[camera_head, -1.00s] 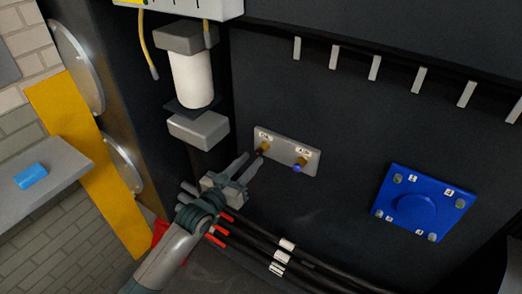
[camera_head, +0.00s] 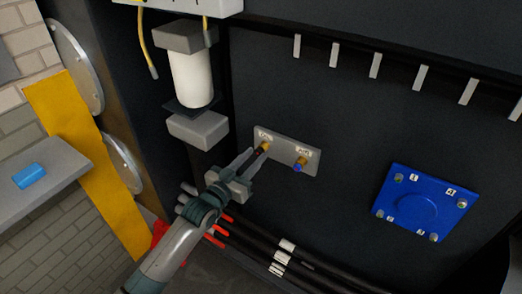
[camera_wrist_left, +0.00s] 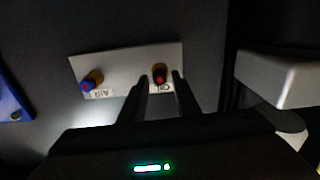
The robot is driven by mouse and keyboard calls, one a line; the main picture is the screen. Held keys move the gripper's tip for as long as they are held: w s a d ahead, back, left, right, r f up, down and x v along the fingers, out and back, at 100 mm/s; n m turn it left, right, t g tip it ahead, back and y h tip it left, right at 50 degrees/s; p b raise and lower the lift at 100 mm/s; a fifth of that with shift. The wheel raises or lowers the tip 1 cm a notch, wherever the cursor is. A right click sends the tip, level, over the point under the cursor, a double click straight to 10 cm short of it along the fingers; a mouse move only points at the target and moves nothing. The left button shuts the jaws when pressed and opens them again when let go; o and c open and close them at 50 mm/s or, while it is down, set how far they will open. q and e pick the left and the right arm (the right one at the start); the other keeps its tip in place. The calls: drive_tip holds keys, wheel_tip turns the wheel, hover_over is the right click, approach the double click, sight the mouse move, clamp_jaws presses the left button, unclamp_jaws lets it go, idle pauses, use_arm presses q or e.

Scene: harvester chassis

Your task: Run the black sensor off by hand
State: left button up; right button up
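A small grey plate (camera_head: 284,151) on the dark chassis wall carries two brass fittings with labels. The black sensor (camera_head: 264,147) sits in the left fitting, its dark body partly hidden by my fingers. The blue-tipped sensor (camera_head: 299,165) sits in the right fitting. My left gripper (camera_head: 257,154) is open at the black sensor, with one finger on each side. In the left wrist view, small gaps show between the sensor and the fingers. My right gripper is not in view.
A white filter (camera_head: 192,79) with a grey block (camera_head: 198,129) below stands left of the plate. Black hoses with red ends (camera_head: 290,258) run beneath my left gripper. A blue cover (camera_head: 418,205) is to the right. The wall between the plate and cover is clear.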

use_arm(q)
clamp_jaws()
idle(0.3)
idle(0.4)
